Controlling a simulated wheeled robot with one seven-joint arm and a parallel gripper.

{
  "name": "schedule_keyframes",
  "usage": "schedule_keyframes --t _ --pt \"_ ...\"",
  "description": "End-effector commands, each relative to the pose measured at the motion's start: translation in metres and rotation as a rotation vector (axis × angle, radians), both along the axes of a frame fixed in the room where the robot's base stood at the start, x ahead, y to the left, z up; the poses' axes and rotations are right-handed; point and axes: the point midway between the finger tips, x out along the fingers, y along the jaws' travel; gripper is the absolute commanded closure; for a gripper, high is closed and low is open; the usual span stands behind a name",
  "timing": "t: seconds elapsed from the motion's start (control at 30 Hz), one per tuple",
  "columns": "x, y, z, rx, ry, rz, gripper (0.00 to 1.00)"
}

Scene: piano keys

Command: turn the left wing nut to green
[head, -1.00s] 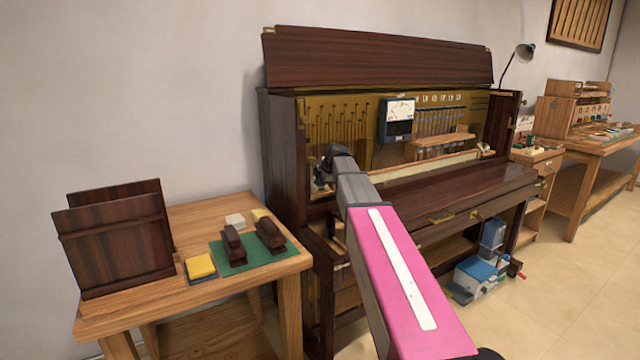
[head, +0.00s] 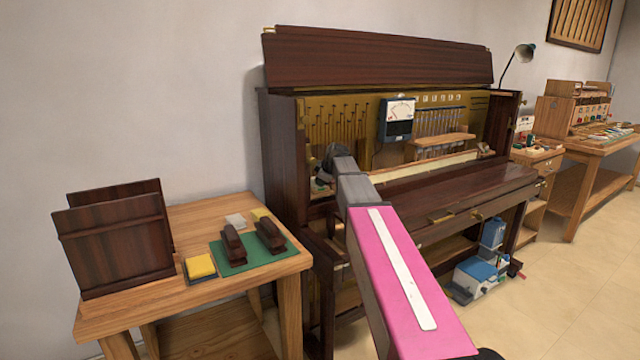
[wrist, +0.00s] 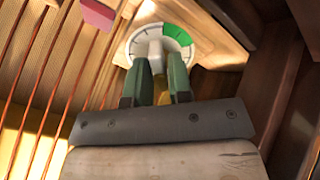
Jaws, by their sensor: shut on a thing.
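The left wing nut (wrist: 149,46) shows in the wrist view as a pale grey-white knob at the centre of a round dial (wrist: 138,33). The dial is pale with dark tick marks and has a green sector (wrist: 177,40) at its upper right. My gripper (wrist: 157,72) has two dark green fingers shut on the wing nut, partly hiding it and the lower dial. In the head view my arm reaches into the left side of the open piano (head: 400,60), and the wing nut is hidden there.
Reddish strings (wrist: 45,80) run along the left of the wrist view, with a pink block (wrist: 98,14) above them. Dark wood (wrist: 292,100) stands close on the right. A side table (head: 190,215) holds two dark panels and small blocks.

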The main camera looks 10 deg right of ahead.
Motion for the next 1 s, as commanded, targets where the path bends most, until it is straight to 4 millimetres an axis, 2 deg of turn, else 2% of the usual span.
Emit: schedule_keyframes --t 0.37,0.7,1.0 --pt "-0.0002 0.0001 -0.0003 0.022 0.01 -0.027 0.97" --pt "-0.0001 0.0 -0.0002 0.191 0.08 -0.247 0.97" --pt "-0.0001 0.0001 -0.0003 0.206 0.086 -0.266 0.97"
